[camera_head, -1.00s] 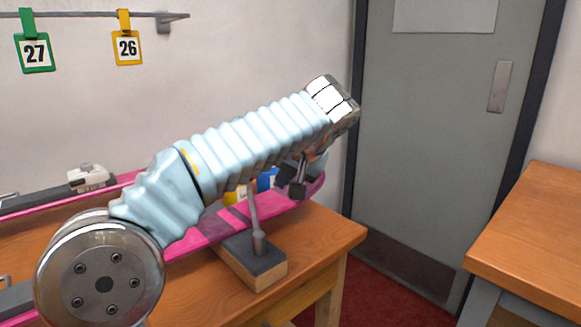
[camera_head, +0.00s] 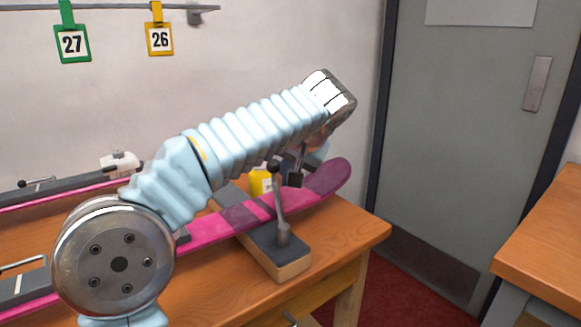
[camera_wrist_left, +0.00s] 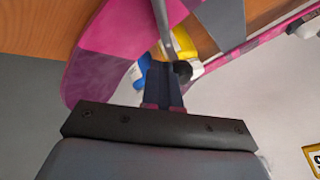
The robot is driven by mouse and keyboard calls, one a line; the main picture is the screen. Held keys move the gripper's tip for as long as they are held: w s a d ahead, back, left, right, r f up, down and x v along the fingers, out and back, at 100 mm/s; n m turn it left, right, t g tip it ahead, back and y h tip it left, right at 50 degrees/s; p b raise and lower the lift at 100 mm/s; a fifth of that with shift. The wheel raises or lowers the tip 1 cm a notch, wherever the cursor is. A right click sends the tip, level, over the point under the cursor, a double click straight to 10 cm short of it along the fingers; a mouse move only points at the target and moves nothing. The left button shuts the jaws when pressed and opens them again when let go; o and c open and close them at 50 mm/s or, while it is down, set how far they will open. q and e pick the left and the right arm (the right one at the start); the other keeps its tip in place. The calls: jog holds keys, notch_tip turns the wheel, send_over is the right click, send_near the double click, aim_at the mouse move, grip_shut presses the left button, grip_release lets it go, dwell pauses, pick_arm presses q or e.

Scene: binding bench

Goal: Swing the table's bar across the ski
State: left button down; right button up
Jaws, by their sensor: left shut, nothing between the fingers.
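A magenta ski (camera_head: 225,222) with a darker, upturned tip lies across the bench. The bar (camera_head: 279,205) is a grey metal lever with a black knob. It rises nearly upright from a dark-topped wooden block under the ski, at the ski's near edge. My left gripper (camera_head: 296,180) is shut and empty above the ski near its tip, just right of the knob in the head view. In the left wrist view the shut fingers (camera_wrist_left: 160,75) are close beside the knob of the bar (camera_wrist_left: 163,25); I cannot tell whether they touch. My right gripper is out of view.
A yellow container (camera_head: 260,182) stands behind the ski. A second ski with a white-topped clamp (camera_head: 119,162) lies farther back left. The wooden bench (camera_head: 345,238) ends right of the block. Another table (camera_head: 548,235) stands at the right, beyond a gap.

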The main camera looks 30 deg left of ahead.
pick_arm(q)
jog(key=shift+s+a+b, duration=0.15)
jog(key=shift+s+a, duration=0.4)
jog(key=shift+a, duration=0.25)
jog(key=shift+s+a+b, duration=0.15)
jog(key=shift+s+a, duration=0.4)
jog(key=shift+a, duration=0.2)
jog(key=shift+s+a, duration=0.95)
jog(key=shift+s, duration=0.25)
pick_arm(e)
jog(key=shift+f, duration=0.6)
